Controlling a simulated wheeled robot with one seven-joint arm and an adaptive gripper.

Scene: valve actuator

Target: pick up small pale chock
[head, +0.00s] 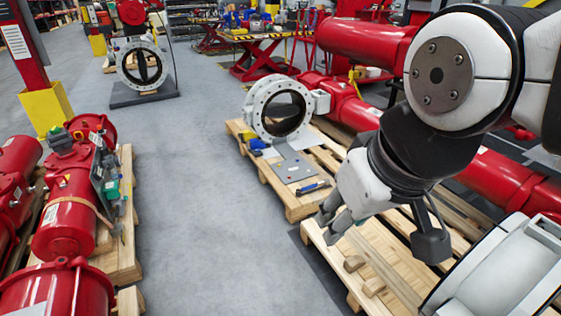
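Two small pale wooden blocks lie on the near wooden pallet at the lower right of the head view. One block (354,263) is to the left and the other block (374,287) is just in front of it; I cannot tell which is the small pale chock. My gripper (329,228) hangs above the pallet's left part, up and to the left of both blocks and apart from them. Its fingers point down and left. Nothing shows between them, but their opening is unclear from this angle.
A large white cylindrical part (505,270) fills the lower right corner. Behind my gripper, another pallet (300,208) bears a white ring valve (279,107), a grey plate (293,168) and tools. Red actuators (68,215) stand at left. The grey floor (200,190) between is clear.

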